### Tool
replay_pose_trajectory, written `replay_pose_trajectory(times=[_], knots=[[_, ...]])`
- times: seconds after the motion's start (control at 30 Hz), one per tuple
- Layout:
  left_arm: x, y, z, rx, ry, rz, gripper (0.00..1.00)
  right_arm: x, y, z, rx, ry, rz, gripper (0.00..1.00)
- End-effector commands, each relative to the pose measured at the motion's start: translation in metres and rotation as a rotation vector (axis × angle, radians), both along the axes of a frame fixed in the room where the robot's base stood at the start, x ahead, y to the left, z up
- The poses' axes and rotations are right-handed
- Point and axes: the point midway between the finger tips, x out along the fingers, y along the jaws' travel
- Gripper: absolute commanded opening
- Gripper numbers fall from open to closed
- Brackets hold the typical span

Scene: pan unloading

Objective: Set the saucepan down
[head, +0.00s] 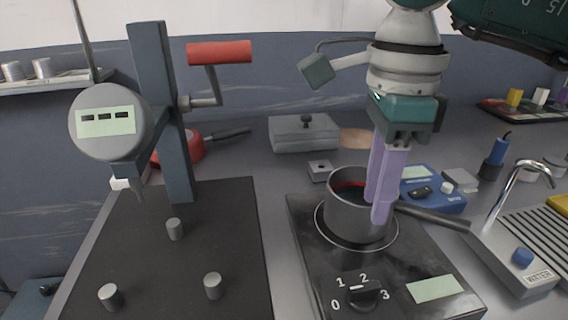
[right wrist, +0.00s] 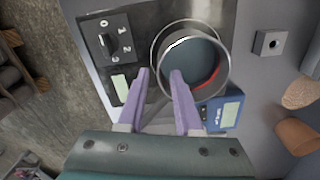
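The grey saucepan (head: 345,213) is upright over the ring of the black hotplate (head: 305,235), with a red patch inside it. Its dark handle (head: 440,216) points right. It looks seated on the ring; the wrist view shows the saucepan (right wrist: 224,75) slightly off the ring's centre. My right gripper (head: 380,205) reaches down at the saucepan's handle side. In the right wrist view the two purple fingers (right wrist: 158,73) stand apart, with their tips by the near rim. The fingers partly hide where the handle joins. My left gripper is not in view.
A blue scale (head: 440,203) stands close behind the handle. A sink unit with a tap (head: 515,262) is at right. A dark plate (head: 190,265) with several metal pegs and a red-cranked stand (head: 160,110) fills the left. A grey lidded box (head: 303,138) is behind.

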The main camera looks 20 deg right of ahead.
Motion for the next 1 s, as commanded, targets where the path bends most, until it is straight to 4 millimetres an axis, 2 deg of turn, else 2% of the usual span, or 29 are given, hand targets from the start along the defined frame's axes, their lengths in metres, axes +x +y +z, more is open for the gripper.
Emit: replay_pose_trajectory(times=[0.2,0.43,0.6,0.87,0.97,1.0], knots=[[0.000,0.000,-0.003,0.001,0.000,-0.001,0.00,0.001,0.000,0.052,0.001,-0.007,0.000,0.34],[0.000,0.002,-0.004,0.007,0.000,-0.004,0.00,0.001,0.000,0.086,0.000,-0.004,-0.001,0.34],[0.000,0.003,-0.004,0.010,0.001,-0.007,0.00,0.000,0.000,0.092,0.000,0.000,0.000,0.34],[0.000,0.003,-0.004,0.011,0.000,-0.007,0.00,0.000,0.002,0.091,0.008,0.000,0.003,0.34],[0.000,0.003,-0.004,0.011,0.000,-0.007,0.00,0.000,0.026,0.084,0.098,-0.009,0.029,0.34],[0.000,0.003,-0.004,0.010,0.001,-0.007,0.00,-0.002,0.045,0.080,0.175,-0.016,0.047,0.34]])
